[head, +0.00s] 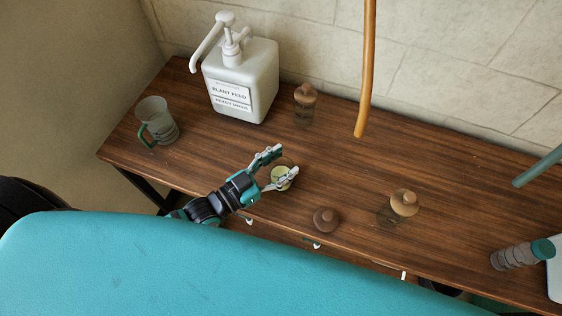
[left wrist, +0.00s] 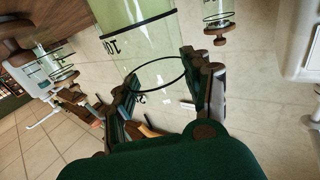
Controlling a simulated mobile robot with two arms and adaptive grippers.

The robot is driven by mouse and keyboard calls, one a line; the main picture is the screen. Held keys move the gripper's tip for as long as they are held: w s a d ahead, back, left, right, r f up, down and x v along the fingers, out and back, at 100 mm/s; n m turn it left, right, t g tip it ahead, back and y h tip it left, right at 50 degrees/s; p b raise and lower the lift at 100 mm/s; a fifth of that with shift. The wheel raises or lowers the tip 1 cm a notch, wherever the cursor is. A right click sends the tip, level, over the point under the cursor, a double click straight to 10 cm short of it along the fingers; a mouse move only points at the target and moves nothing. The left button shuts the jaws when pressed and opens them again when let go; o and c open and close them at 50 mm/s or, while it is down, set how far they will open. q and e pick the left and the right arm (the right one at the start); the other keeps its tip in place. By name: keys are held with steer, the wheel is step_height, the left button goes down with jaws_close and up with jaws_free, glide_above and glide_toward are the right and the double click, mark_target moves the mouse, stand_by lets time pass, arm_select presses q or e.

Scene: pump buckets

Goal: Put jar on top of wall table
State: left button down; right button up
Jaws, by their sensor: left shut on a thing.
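My left gripper (head: 279,164) is over the front part of the wooden wall table (head: 340,180), left of its middle. It is shut on a clear glass jar with pale green contents (head: 281,179); I see it nearly from above, partly covered by the fingers. In the left wrist view the jar (left wrist: 140,35), with dark markings, stands between the fingertips (left wrist: 160,85). I cannot tell whether its base touches the table. My right gripper is not in view.
A white pump bottle (head: 240,85) and a green-handled mug (head: 157,122) stand at the left. Wooden-lidded jars stand behind (head: 304,105) and to the right (head: 402,204). A brown round knob (head: 326,219) is near the front edge. An orange hose (head: 366,65) hangs above.

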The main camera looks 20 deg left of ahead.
arm_select(q)
steer(key=shift+f, duration=0.15)
steer(key=c, duration=0.5)
jaws_free()
steer(key=shift+c, duration=0.2)
steer(key=shift+s, duration=0.15)
steer(key=b+v, duration=0.1)
steer(key=v, duration=1)
steer(key=shift+s+a, duration=0.25)
steer(key=shift+s, duration=0.1)
